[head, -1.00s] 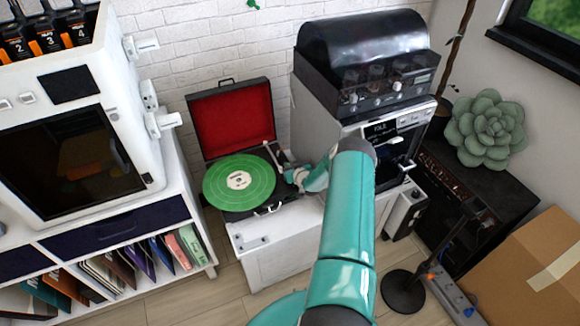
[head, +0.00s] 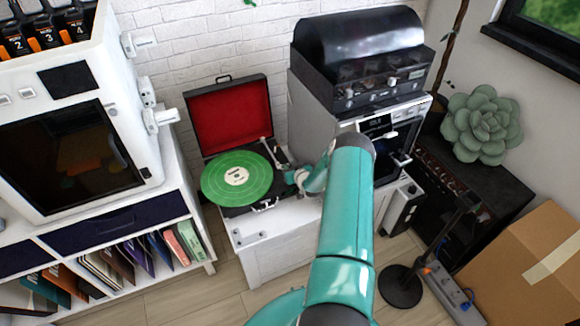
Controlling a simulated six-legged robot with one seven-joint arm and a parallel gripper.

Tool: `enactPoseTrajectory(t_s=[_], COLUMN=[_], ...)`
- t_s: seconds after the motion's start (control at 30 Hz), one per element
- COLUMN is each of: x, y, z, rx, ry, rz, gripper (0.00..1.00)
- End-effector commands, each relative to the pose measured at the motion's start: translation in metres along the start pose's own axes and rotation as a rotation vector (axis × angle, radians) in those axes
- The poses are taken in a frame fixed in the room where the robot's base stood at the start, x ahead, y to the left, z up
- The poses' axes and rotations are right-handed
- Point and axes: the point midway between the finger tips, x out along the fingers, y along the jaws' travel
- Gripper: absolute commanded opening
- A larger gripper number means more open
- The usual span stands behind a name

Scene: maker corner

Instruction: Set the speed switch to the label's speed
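A portable record player (head: 262,207) with its red-lined lid open stands on a low white cabinet in the head view. A green record (head: 222,186) with a pale centre label (head: 236,176) lies on its platter. The writing on the label is too small to read. My gripper (head: 294,178) is at the right side of the player, close to its tonearm (head: 267,150). Its fingers are small and partly hidden by my teal arm, so I cannot see whether they are open or touching the player. The speed switch cannot be made out; it may be behind my gripper.
A white machine (head: 372,130) with a dark glossy-topped unit (head: 360,55) on it stands right of the player. A shelf with a white printer (head: 85,130) is at left. A lamp base (head: 401,286), power strip (head: 452,290) and cardboard box (head: 530,275) are at right.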

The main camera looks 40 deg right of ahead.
Motion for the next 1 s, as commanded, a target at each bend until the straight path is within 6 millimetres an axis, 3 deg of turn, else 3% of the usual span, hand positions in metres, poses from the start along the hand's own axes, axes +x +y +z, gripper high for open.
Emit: enactPoseTrajectory(t_s=[0.3,0.47,1.0], x=[0.001,-0.01,-0.117], y=[0.0,0.0,0.0], z=[-0.002,-0.002,-0.002], rx=[-0.001,0.0,0.0], ry=[0.002,0.002,0.002], rz=[0.0,0.0,0.001], gripper=[0.33,0.33,0.33])
